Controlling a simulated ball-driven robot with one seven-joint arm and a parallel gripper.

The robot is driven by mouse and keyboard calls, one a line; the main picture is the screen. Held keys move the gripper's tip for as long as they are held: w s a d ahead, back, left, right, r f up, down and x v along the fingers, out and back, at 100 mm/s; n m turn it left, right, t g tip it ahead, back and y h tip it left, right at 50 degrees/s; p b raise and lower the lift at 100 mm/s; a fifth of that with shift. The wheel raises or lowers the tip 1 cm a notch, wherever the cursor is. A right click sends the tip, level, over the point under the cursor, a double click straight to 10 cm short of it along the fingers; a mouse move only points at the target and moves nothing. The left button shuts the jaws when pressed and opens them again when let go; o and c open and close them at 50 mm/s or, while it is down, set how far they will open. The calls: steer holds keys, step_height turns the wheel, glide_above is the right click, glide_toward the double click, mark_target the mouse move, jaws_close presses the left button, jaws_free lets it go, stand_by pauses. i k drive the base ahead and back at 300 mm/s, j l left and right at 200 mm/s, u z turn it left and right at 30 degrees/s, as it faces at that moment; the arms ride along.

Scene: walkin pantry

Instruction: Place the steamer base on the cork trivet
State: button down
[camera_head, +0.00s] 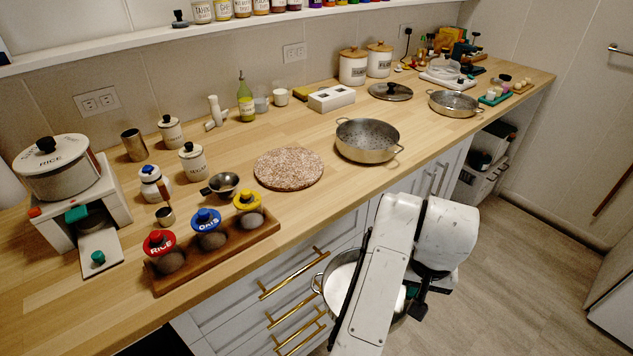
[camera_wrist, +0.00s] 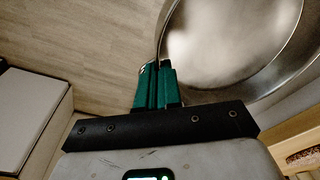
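The steamer base (camera_head: 338,282) is a steel pot with a pale inside and a loop handle at its left. It hangs beyond the counter's front edge, partly hidden behind my arm. In the wrist view its wide bowl (camera_wrist: 235,45) fills the upper right. My gripper (camera_wrist: 157,82) has its green fingers close together on the pot's rim. The cork trivet (camera_head: 288,168) is a round, speckled brown disc, flat and bare on the counter.
A perforated steel pan (camera_head: 367,140) stands right of the trivet. Drawers with brass handles (camera_head: 293,273) face the pot. The counter is clear in front of the trivet.

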mark_target(290, 166)
steer(key=k+u, duration=0.35)
steer(key=k+j+u, duration=0.1)
steer(key=u, duration=0.25)
steer(key=l+u, duration=0.1)
steer(key=u, duration=0.3)
steer(key=l+u, duration=0.1)
steer(key=u, duration=0.25)
steer(key=l+u, duration=0.1)
steer(key=u, duration=0.3)
steer(key=l+u, duration=0.15)
steer(key=u, duration=0.25)
steer(key=l, duration=0.55)
steer(key=k+l, duration=0.15)
steer(key=l, duration=0.95)
steer(key=k+l, duration=0.15)
steer(key=l, duration=0.45)
steer(key=i+u, duration=0.05)
